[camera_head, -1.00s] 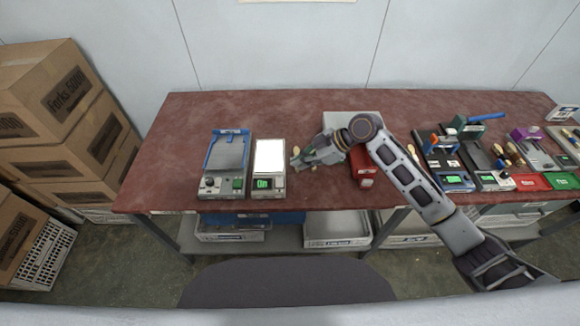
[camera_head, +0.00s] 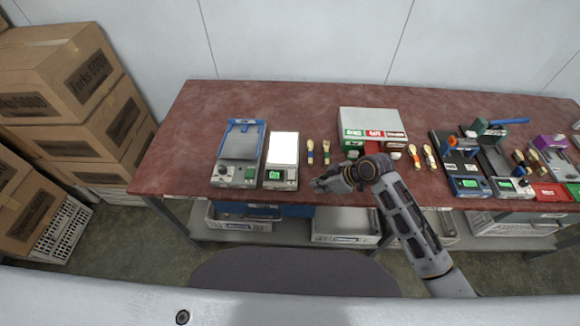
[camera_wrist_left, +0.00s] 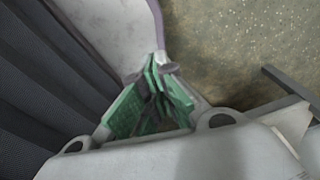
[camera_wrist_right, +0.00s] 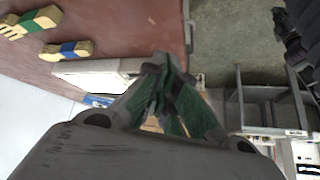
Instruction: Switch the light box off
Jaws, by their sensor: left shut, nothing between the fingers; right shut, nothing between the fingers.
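The light box (camera_head: 283,150) stands near the front edge of the red table, left of centre. Its top panel glows bright white, and a small green-lit display or switch shows on its front. It also shows in the right wrist view, with part of its housing (camera_wrist_right: 85,70) beyond the fingers. My right gripper (camera_head: 316,184) is shut and empty, just right of the light box's front and apart from it; its fingers also show in the right wrist view (camera_wrist_right: 165,65). My left gripper (camera_wrist_left: 160,65) is shut and empty, away from the table, seen only in the left wrist view.
A blue-topped device (camera_head: 239,150) stands directly left of the light box. A sorting box (camera_head: 372,122) with green, red and white labels stands farther right. Presses (camera_head: 466,170) and small trays fill the right end.

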